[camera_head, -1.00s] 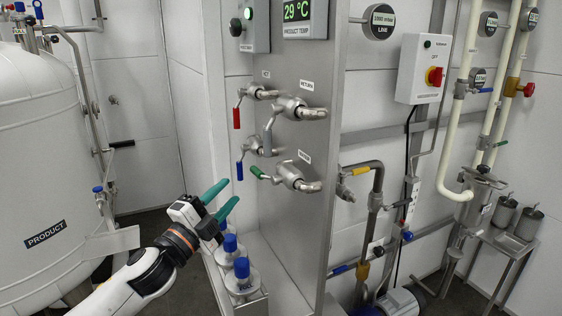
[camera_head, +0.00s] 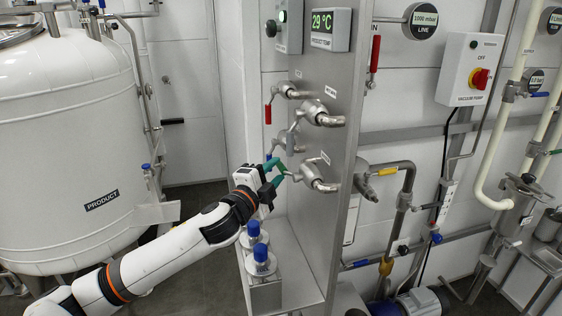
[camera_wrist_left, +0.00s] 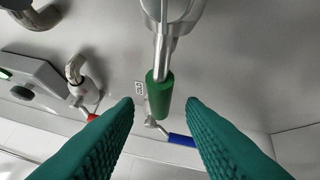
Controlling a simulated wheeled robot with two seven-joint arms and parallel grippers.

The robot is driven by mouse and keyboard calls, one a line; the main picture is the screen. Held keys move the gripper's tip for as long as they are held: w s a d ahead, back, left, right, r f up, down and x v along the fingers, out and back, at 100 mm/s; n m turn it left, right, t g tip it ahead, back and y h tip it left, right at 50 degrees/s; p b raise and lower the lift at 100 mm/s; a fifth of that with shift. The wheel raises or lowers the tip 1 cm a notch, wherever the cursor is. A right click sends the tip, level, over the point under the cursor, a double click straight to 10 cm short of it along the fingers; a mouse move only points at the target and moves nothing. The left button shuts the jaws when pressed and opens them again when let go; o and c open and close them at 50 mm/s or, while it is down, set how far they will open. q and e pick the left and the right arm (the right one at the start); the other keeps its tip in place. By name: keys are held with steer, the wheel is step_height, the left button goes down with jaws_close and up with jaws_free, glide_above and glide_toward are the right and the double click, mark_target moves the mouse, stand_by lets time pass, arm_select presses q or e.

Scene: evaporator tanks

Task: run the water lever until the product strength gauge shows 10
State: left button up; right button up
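The lever with the green grip shows in the left wrist view (camera_wrist_left: 159,92), straight ahead between the fingertips. Its steel valve (camera_head: 317,179) is the lowest on the panel's front; I cannot read its label. My left gripper (camera_head: 279,171) has teal fingers, is open and reaches up to this lever. In the left wrist view its two fingers (camera_wrist_left: 160,103) stand apart on either side of the green grip, with gaps visible on both sides. In the head view the fingers mostly hide the grip. No product strength gauge can be made out. My right gripper is out of view.
A red-handled lever (camera_head: 268,114) and a blue-handled lever (camera_wrist_left: 182,140) are close by on the panel. The panel display (camera_head: 331,28) reads 29 °C. Blue-capped bottles (camera_head: 262,262) stand below my gripper. The white PRODUCT tank (camera_head: 70,150) is at left.

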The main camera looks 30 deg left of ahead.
mark_target(280, 163)
arm_select(q)
steer(key=w, duration=0.3)
steer(key=shift+w+a+r+p, duration=0.1)
steer(key=shift+w+a+p, duration=0.1)
steer(key=shift+p, duration=0.15)
steer(key=shift+c, duration=0.7)
steer(key=c, duration=0.6)
jaws_close()
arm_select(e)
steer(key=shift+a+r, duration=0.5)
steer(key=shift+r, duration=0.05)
